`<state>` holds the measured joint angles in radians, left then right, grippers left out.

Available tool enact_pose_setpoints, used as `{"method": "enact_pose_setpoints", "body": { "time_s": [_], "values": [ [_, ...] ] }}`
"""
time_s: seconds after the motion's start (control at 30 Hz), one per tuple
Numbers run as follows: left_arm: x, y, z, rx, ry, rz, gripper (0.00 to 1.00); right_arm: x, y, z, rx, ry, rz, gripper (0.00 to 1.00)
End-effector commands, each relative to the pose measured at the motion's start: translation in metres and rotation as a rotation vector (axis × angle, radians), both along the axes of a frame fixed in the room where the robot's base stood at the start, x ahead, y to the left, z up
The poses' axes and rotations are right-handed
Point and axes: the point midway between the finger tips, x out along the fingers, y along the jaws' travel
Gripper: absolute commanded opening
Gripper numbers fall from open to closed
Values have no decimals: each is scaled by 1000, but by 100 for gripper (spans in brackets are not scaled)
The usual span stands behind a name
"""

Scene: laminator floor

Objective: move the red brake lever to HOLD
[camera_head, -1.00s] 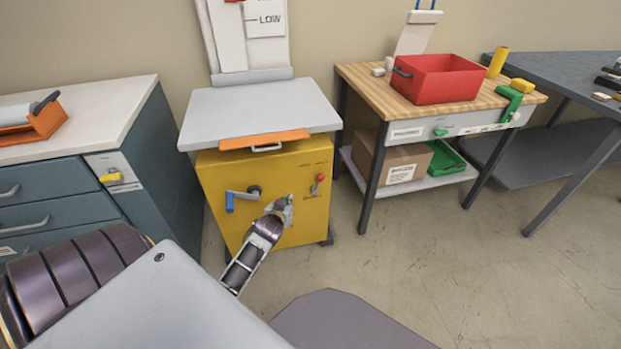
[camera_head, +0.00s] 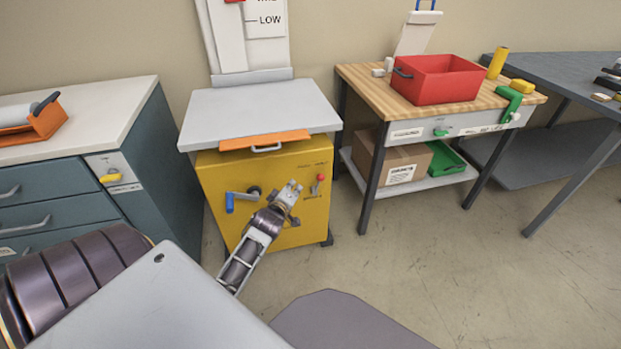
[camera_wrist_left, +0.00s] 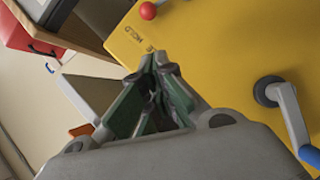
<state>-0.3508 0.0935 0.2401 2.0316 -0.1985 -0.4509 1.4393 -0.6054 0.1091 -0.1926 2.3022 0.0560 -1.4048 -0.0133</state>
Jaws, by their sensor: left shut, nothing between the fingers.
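The red brake lever (camera_head: 320,178) has a round red knob and sits on the right part of the yellow cabinet's (camera_head: 225,180) front face. Its red knob also shows at the top of the left wrist view (camera_wrist_left: 147,10). The label HOLD is printed on the yellow face below the knob in that view, upside down. My left gripper (camera_head: 293,187) is just left of and slightly below the lever, in front of the face. Its fingertips (camera_wrist_left: 154,62) are together with nothing between them, apart from the knob. My right gripper is not in view.
A crank with a blue handle (camera_head: 231,203) sticks out left of my gripper. A wooden workbench (camera_head: 358,83) with a red bin (camera_head: 437,83) stands to the right. Open floor (camera_head: 400,260) lies in front.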

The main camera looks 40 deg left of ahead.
Motion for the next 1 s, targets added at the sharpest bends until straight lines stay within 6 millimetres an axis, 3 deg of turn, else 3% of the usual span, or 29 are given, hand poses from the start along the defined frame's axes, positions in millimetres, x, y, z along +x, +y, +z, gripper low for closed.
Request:
{"method": "enact_pose_setpoints", "body": {
  "time_s": [0.63,1.0],
  "values": [
    [2,1,-1,-56,-20,17,0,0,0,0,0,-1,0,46],
    [22,8,-8,-53,-19,17,0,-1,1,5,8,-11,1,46]
  ]
}}
